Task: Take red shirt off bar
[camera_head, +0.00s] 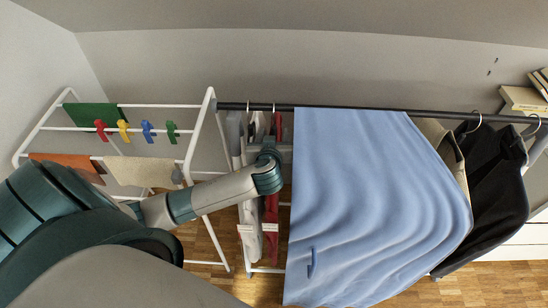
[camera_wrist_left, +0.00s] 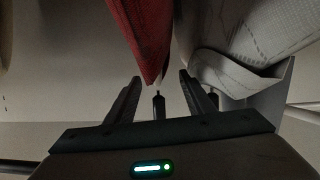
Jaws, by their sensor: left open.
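The red shirt (camera_head: 271,222) hangs from the dark bar (camera_head: 262,107) between pale garments and a large light-blue sheet. Its upper part is partly hidden behind my left wrist. My left gripper (camera_head: 270,148) is at the shirt's upper part, just below the bar. In the left wrist view, its two dark fingers (camera_wrist_left: 160,80) are apart, and the red shirt (camera_wrist_left: 137,28) tapers down to the gap between their tips. I cannot tell whether the cloth touches a finger. A short dark piece stands between the fingers. My right gripper is not in view.
The light-blue sheet (camera_head: 370,205) covers the bar's middle, just right of my wrist. A white garment (camera_head: 249,225) hangs close left of the shirt; pale cloth (camera_wrist_left: 250,45) crowds the right finger. A white drying rack (camera_head: 211,120) stands left. A black jacket (camera_head: 497,180) hangs right.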

